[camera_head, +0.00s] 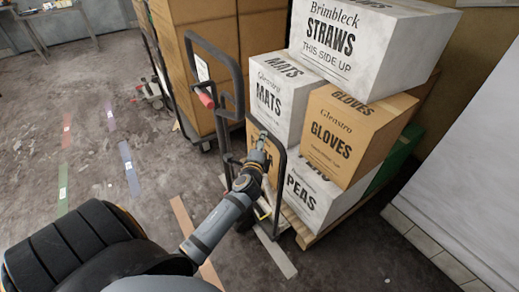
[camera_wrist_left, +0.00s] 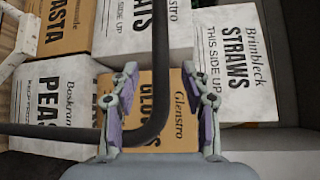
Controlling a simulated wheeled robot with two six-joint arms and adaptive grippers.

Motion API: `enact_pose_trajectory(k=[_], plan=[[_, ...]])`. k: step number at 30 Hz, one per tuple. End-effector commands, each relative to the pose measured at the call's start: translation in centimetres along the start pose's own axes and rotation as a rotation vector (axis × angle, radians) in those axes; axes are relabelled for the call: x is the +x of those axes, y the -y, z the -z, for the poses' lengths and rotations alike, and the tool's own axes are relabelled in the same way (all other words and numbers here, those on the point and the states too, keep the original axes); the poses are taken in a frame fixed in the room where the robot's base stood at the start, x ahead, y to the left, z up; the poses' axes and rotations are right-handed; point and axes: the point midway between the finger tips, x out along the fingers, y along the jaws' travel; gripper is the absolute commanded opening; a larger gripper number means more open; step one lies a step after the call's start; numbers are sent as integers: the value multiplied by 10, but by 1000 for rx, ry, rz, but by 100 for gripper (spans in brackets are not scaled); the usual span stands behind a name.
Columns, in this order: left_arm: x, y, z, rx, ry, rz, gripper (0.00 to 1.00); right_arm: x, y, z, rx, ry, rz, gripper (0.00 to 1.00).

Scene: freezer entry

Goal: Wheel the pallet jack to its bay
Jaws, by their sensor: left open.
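The pallet jack appears as a dark metal frame with an upright bent handle (camera_head: 238,82) and a red grip (camera_head: 206,99) in the head view. It stands against a loaded wooden pallet (camera_head: 308,237). My left gripper (camera_head: 262,143) is at the dark looped bar in front of the boxes. In the left wrist view, my left gripper (camera_wrist_left: 162,105) is open. A bent black bar (camera_wrist_left: 160,65) runs down between its fingers and turns left. I cannot tell whether they touch. My right gripper is not in view.
White and brown boxes, including STRAWS (camera_head: 338,45) and GLOVES (camera_head: 345,130), are stacked on the pallet. Tall brown cartons (camera_head: 200,50) stand behind. Coloured tape strips, one blue (camera_head: 128,167), mark the floor. A pale wall (camera_head: 470,155) is at the right. Floor at left is mostly open.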

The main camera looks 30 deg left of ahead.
Motion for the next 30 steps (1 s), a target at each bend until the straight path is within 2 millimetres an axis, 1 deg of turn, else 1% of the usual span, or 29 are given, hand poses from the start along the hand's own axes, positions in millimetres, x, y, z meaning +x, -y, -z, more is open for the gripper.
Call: enact_pose_trajectory(k=[1,3,6,9,12,26,28,29,30], plan=[[-13,-2,1,-1,-1,-3,47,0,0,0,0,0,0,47],[-27,-1,0,-2,0,-3,47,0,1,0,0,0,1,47],[-42,-1,1,-1,-1,-2,47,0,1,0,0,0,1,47],[-51,0,0,-2,-1,-1,47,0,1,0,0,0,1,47],[-54,0,0,-1,0,0,47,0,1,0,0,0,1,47],[-53,0,0,-1,0,-1,47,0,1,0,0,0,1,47],[-52,-10,2,-11,-6,-19,47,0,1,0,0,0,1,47],[-51,-19,3,-20,-10,-37,47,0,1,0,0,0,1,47],[-50,-37,6,-42,-19,-71,47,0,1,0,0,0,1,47]])
